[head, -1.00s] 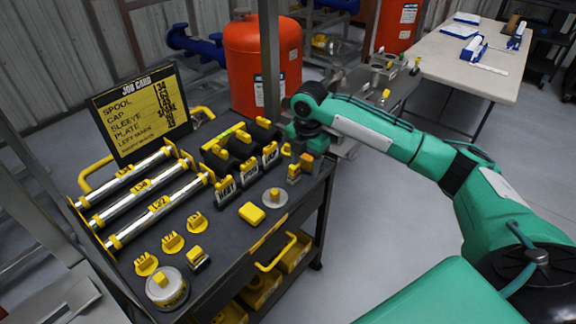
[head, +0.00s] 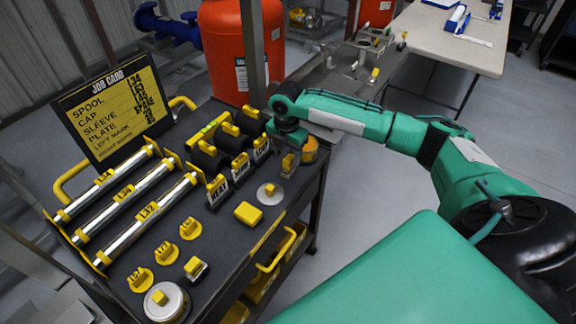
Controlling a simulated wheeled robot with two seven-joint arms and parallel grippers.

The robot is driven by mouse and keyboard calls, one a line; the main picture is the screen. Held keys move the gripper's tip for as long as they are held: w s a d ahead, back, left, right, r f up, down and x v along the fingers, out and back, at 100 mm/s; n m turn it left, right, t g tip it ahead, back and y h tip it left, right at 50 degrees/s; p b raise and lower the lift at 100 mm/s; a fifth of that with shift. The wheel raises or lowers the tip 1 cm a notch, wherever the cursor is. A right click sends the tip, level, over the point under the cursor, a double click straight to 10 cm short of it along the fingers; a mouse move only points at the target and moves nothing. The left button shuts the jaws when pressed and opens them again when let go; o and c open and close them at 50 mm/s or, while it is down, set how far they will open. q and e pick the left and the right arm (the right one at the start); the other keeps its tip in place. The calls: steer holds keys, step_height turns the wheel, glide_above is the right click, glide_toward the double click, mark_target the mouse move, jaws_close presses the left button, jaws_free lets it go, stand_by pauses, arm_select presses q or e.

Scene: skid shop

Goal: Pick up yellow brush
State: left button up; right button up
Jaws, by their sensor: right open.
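My right gripper (head: 290,144) hangs pointing down over the far right corner of the dark cart top (head: 228,240). It is small and partly hidden by its own wrist; the jaws are open. Just below it stands a small block with a yellow top (head: 288,163), close to the fingertips; I cannot tell whether they touch. Another small piece with a yellow grip on a pale and dark base (head: 195,268) lies near the cart's front. Either could be the yellow brush; the picture is too small to tell. My left gripper is not in view.
An orange-yellow can (head: 309,151) stands right beside the right gripper. A yellow block (head: 248,213) and a grey disc (head: 270,193) lie nearer. Black sleeves (head: 208,158), silver spools (head: 124,206) and a job card (head: 112,112) fill the left and back.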

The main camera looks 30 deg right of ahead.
mark_target(289, 166)
steer(key=shift+s+f+p, duration=0.3)
steer(key=shift+f+p, duration=0.1)
steer(key=shift+f, duration=0.5)
step_height(289, 166, down, 3)
steer(key=shift+d+r, duration=0.1)
steer(key=shift+r, duration=0.1)
steer(key=shift+f, duration=0.4)
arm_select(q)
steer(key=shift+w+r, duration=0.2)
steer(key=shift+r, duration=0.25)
arm_select(e)
steer(key=c, duration=1.1)
